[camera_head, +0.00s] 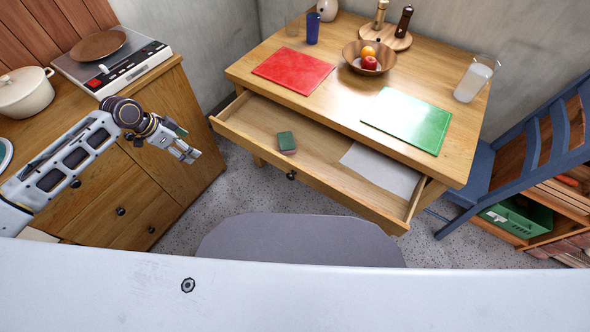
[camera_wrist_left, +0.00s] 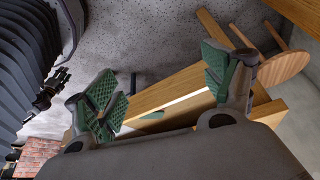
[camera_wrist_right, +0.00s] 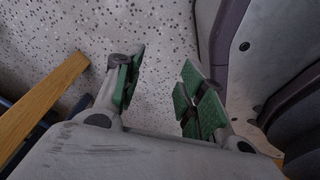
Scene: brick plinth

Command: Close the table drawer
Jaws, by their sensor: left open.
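The wooden table (camera_head: 345,95) has its drawer (camera_head: 325,178) pulled well out towards me. The drawer front carries a dark round knob (camera_head: 291,175). Inside lie a green-and-brown sponge (camera_head: 287,142) and a white sheet (camera_head: 381,171). My left gripper (camera_head: 188,154) is open and empty, left of the drawer's left front corner and apart from it. In the left wrist view, wooden boards that look like the drawer (camera_wrist_left: 180,92) show beyond its spread fingers (camera_wrist_left: 163,88). My right gripper (camera_wrist_right: 160,88) is open and empty in the right wrist view, outside the head view.
A grey rounded seat or base (camera_head: 300,240) lies before the drawer. A blue chair (camera_head: 500,165) stands at the right. Speckled floor lies free between cabinet and drawer.

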